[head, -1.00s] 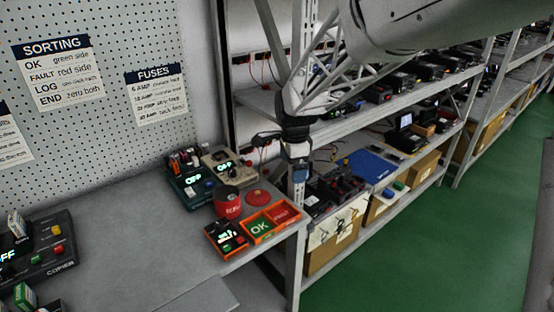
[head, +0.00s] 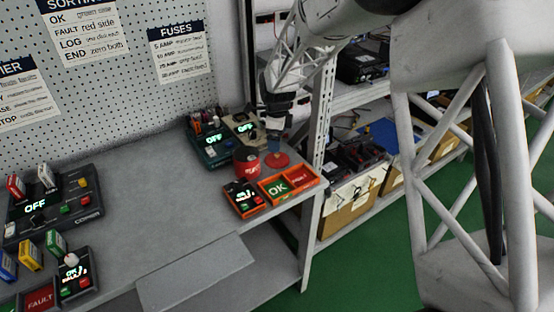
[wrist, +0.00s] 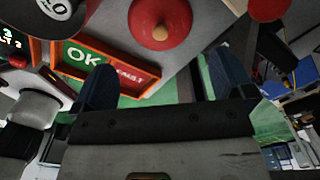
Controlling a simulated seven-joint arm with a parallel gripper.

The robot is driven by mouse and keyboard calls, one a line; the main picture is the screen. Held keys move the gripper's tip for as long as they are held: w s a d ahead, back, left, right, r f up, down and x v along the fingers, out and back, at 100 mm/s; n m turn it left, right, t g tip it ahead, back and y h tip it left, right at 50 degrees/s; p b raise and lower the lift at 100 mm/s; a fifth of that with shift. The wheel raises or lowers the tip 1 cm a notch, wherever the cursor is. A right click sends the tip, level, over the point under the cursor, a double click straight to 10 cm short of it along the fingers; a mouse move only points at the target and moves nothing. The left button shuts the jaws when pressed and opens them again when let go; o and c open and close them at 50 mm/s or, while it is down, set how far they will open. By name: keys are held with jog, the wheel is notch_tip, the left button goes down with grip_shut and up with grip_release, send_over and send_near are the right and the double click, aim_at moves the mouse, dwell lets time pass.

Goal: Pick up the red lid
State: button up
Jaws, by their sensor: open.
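The red lid (head: 283,163) is a round disc lying on the grey bench, just right of the red can (head: 245,164). In the wrist view the lid (wrist: 140,25) shows near the top middle, with a pale tan knob at its centre. My gripper (head: 276,147) is just above the lid in the head view and partly covers it. In the wrist view its two blue fingers (wrist: 158,68) are spread apart with nothing between them. The knob lies ahead of the fingers, and I see no contact with the lid.
An orange tray (head: 298,191) with OK and FAULT compartments sits close in front of the lid. Behind are devices with OFF displays (head: 211,142). A metal shelf post (head: 320,130) stands close on the right. The bench's middle (head: 150,185) is clear.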

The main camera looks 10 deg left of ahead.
aim_at(277, 154)
jog(key=shift+f, duration=1.35)
jog(key=shift+f, duration=2.55)
jog(key=shift+c, duration=0.2)
jog(key=shift+f, duration=0.1)
jog(key=c, duration=1)
jog(key=shift+o, duration=0.2)
